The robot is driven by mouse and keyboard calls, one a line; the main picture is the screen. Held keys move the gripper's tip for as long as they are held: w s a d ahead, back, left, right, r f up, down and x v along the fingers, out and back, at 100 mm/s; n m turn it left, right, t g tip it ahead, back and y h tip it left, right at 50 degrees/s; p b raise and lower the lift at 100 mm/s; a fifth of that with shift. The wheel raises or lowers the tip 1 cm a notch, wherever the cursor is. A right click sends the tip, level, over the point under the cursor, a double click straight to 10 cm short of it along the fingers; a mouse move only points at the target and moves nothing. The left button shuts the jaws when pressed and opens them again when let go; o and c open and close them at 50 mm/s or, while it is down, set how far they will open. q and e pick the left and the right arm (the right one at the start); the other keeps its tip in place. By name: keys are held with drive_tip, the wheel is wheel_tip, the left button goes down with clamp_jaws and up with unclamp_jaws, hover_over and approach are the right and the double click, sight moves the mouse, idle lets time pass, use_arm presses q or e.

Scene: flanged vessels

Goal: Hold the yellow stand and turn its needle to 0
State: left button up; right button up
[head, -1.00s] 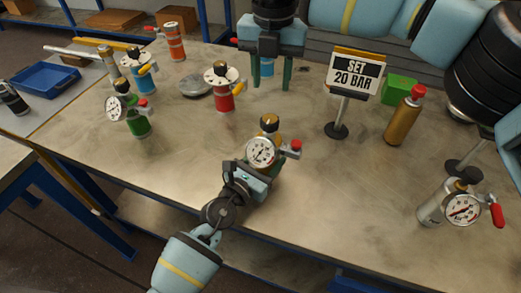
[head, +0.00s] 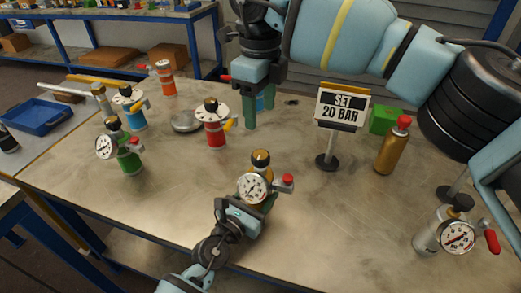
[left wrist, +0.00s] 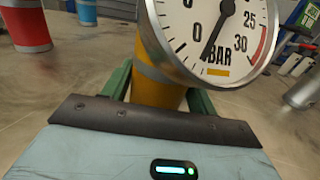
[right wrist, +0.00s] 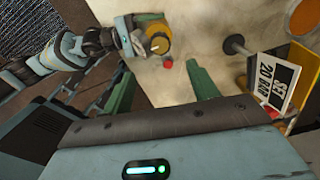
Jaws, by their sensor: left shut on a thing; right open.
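The yellow stand (head: 260,160) stands upright near the table's front edge, with a round white gauge (head: 253,188) and a red knob (head: 287,180) at its side. My left gripper (head: 258,206) is shut on its yellow body, which shows between the green fingers in the left wrist view (left wrist: 155,88). My right gripper (head: 259,110) is open and empty, beyond the stand, fingers down. The right wrist view shows the stand (right wrist: 156,40) beyond its fingers.
A red vessel (head: 216,132), a green vessel (head: 129,158) and blue and orange ones stand left. A "SET 20 BAR" sign (head: 342,108), a gold bottle (head: 393,150), a green box (head: 383,120) and a grey gauged vessel (head: 428,238) are right. Bare table lies around the stand.

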sight(261, 154)
drive_tip(key=shift+n, duration=1.1)
wheel_tip(261, 154, down, 12)
drive_tip(key=shift+r, duration=0.1)
drive_tip(key=c, duration=1)
